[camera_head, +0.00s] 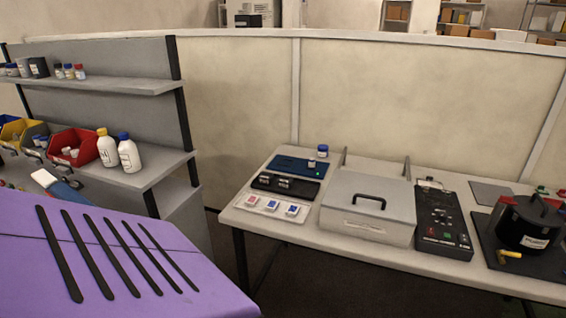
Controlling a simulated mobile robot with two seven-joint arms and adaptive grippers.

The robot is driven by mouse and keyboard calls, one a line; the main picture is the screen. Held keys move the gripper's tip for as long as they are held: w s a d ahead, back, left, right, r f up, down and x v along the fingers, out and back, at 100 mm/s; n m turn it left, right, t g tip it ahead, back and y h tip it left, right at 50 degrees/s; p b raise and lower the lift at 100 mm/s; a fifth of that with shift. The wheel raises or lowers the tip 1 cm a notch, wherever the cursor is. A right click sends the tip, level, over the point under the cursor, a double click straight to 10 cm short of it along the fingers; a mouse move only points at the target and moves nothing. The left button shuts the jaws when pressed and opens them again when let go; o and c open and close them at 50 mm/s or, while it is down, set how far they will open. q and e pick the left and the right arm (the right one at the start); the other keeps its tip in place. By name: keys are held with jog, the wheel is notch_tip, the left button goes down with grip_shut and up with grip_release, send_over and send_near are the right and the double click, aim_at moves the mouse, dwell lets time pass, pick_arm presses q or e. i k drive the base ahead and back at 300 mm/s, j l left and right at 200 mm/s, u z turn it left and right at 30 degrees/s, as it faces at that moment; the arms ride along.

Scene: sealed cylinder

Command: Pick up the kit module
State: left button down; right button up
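No item in the head view is clearly labelled as the kit module, so I cannot tell which one it is. On the right table, small items sit together at the left end: a blue pad (290,165) with a blue-capped vial (322,151), a black holder (286,185) carrying small cylinders, and a white tray (271,207) with red and blue squares. Beside them is a grey box (368,205) with a black handle, its lid down. A black control unit (441,217) lies to its right. Neither of my grippers is in view.
A black lidded pot (525,222) stands on a dark mat at the right end. At left, a grey shelf bench holds a red bin (73,146), a yellow-capped bottle (107,148) and a blue-capped bottle (129,153). A floor gap separates the bench from the table (330,243).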

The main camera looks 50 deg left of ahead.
aim_at(285, 182)
jog(key=j+u, duration=0.15)
jog(key=u, duration=0.2)
jog(key=j+u, duration=0.15)
jog(key=u, duration=0.2)
jog(key=j+u, duration=0.15)
jog(key=u, duration=0.2)
jog(key=l+u, duration=0.3)
jog(key=k+l+u, duration=0.1)
jog(key=u, duration=0.2)
jog(key=i+j+z, duration=0.15)
jog(key=z, duration=0.15)
jog(key=i+j+z, duration=0.25)
jog(key=k+l, duration=0.05)
